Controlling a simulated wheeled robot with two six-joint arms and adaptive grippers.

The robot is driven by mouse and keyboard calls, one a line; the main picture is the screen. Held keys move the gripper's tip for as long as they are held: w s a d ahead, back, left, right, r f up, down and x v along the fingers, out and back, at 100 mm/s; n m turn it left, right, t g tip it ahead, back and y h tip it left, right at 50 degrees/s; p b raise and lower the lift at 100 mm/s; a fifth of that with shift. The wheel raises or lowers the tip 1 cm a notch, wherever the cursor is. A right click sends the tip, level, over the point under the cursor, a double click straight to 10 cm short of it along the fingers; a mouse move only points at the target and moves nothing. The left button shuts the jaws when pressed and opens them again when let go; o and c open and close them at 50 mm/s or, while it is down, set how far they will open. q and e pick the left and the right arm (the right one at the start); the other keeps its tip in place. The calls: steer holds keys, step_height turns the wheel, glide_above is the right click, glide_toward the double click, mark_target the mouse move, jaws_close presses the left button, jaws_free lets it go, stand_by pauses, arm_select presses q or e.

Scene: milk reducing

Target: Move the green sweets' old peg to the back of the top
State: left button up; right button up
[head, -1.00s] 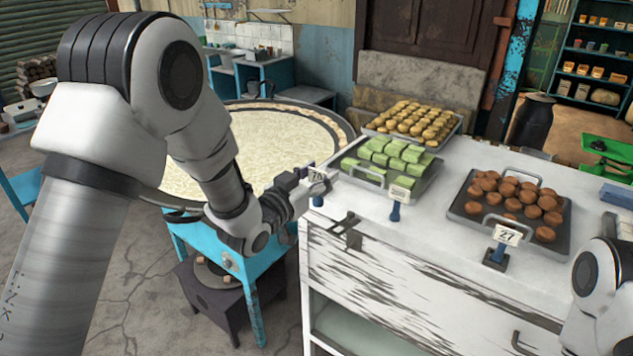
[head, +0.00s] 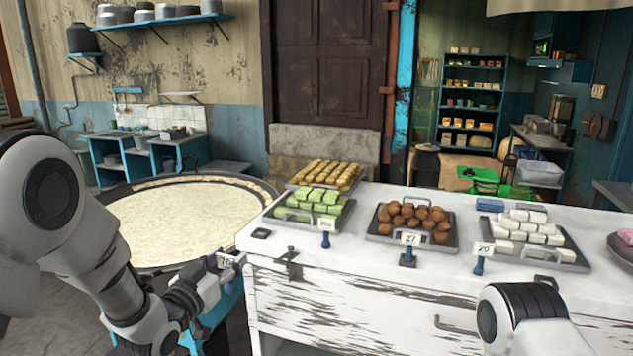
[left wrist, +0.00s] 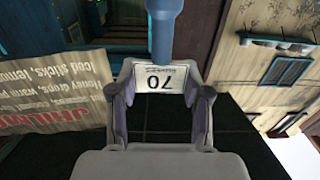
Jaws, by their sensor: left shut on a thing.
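My left gripper (head: 222,268) is shut on a price peg, just left of the white counter's front left corner. The peg's white card (head: 227,260) shows there; in the left wrist view its card (left wrist: 160,80) reads 70 upside down, with a blue stem (left wrist: 163,35) above, between the fingers (left wrist: 160,105). The green sweets (head: 318,202) lie in a tray at the left of the counter top (head: 350,258). Another blue peg with a card (head: 326,232) stands in front of that tray. My right arm shows at lower right, its gripper out of view.
Yellow sweets (head: 328,174) stand behind the green ones. Brown sweets (head: 410,214) and white sweets (head: 528,228) sit to the right, with pegs (head: 408,250) and (head: 480,258) in front. A small dark piece (head: 261,234) lies near the left edge. A large round pan (head: 180,220) is left.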

arm_select(q)
steer(key=s+f+n+y+b, duration=0.1)
steer(key=s+f+y+b, duration=0.2)
steer(key=f, duration=1.3)
steer(key=s+f+n+b, duration=0.1)
steer(key=s+f+b, duration=0.25)
steer(key=f, duration=1.15)
steer(key=s+a+r+n+t+y, duration=0.1)
steer(key=s+r+y, duration=0.1)
steer(key=s+r, duration=0.3)
steer(key=shift+a+r+n+y+p, duration=0.4)
steer(key=shift+r+p, duration=0.05)
steer(key=shift+r, duration=0.2)
steer(key=shift+w, duration=0.15)
